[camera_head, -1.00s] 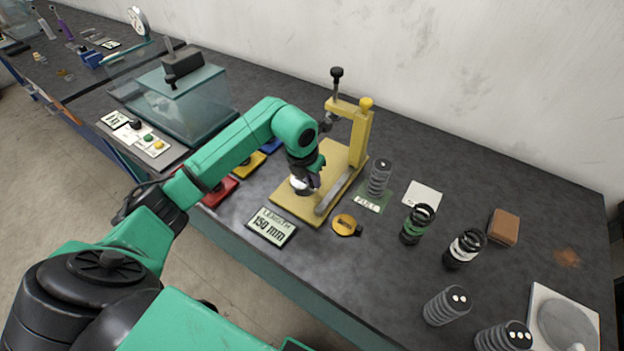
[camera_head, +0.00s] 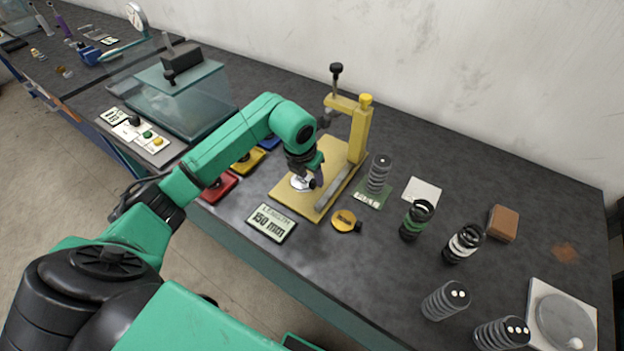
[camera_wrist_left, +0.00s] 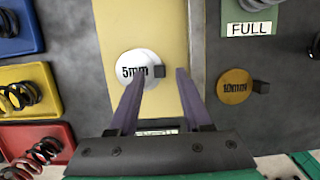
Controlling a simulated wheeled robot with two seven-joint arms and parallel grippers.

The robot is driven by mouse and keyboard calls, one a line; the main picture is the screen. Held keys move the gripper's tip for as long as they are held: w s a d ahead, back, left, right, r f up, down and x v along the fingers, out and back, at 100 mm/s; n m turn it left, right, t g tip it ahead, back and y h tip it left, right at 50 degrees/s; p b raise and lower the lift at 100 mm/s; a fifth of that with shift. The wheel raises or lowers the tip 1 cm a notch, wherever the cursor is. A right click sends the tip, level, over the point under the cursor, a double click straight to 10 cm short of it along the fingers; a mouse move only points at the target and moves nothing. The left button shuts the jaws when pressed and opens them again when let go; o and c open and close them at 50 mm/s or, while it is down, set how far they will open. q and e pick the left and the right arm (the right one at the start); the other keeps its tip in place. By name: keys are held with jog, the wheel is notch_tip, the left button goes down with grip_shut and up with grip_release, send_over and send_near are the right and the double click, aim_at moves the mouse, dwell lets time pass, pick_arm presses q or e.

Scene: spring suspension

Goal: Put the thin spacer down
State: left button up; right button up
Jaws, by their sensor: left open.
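The thin spacer (camera_head: 300,185) is a white disc with a small dark tab, lying flat on the yellow base plate (camera_head: 284,203) of the press stand. In the left wrist view the spacer (camera_wrist_left: 139,62) reads "5mm", and its tab is between the finger ends. My left gripper (camera_head: 309,178) is over the spacer, open, its two purple fingers (camera_wrist_left: 160,76) spread apart on either side of the tab. The fingers partly hide the spacer's edge in the wrist view. My right gripper is not in view.
An orange "10mm" spacer (camera_head: 344,221) lies right of the plate. The yellow press upright (camera_head: 358,135) stands behind my gripper. A "150 mm" display (camera_head: 271,222) is in front. Several springs, including one on the "FULL" pad (camera_head: 378,175), stand to the right. Coloured trays (camera_head: 219,187) lie left.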

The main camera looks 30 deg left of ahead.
pick_arm(q)
jog(key=b+v, duration=0.1)
jog(key=v, duration=0.9)
jog(key=shift+b, duration=0.3)
jog(key=shift+s, duration=0.1)
jog(key=shift+f, duration=0.1)
